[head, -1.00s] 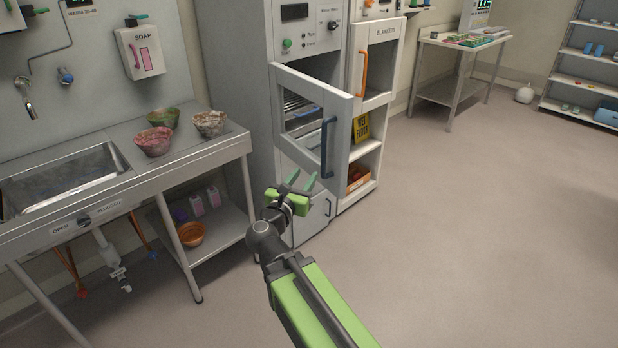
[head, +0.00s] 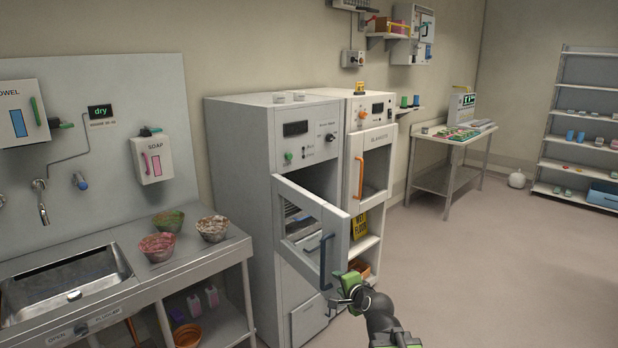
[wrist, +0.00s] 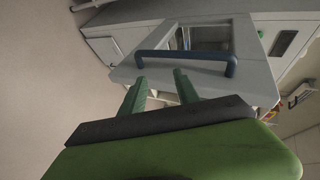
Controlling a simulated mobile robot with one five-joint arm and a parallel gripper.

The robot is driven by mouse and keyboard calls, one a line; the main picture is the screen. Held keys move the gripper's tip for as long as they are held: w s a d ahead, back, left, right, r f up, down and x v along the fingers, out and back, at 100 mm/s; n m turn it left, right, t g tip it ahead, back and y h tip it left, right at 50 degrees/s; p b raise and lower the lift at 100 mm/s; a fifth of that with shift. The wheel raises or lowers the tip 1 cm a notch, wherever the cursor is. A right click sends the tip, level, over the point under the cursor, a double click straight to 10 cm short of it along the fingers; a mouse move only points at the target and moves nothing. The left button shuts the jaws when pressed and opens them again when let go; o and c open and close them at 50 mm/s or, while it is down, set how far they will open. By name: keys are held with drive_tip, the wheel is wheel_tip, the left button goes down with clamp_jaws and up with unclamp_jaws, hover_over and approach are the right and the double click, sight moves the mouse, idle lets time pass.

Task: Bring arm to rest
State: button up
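My gripper (head: 340,290) is at the lower middle of the head view, in front of the half-open door (head: 318,232) of the tall grey cabinet. In the wrist view, its two green fingers (wrist: 160,92) stand apart with nothing between them. The door's dark blue handle (wrist: 190,60) lies just beyond the fingertips in that view, and they look apart from it, though the exact gap is hard to judge. My arm reaches in from the bottom of the head view.
A sink counter (head: 205,262) with several bowls stands at the left. A second cabinet with an orange handle (head: 361,178) stands right of the door. A metal table (head: 430,182) and shelves (head: 590,130) are farther back. The floor (head: 490,270) at the right is clear.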

drive_tip(key=s+d+f+n+g+h, duration=0.2)
drive_tip(key=s+f+n+g, duration=0.4)
drive_tip(key=s, duration=0.4)
drive_tip(key=s+d+f+n+g+h, duration=0.1)
drive_tip(key=s+d+f+n+g, duration=0.4)
drive_tip(key=s, duration=0.6)
wheel_tip(320, 180, down, 2)
drive_tip(key=shift+d+f+n+g+h, duration=0.25)
drive_tip(key=shift+n+g+h, duration=0.15)
drive_tip(key=shift+n+g, duration=0.4)
drive_tip(key=shift+w+a, duration=0.1)
drive_tip(key=shift+a, duration=0.05)
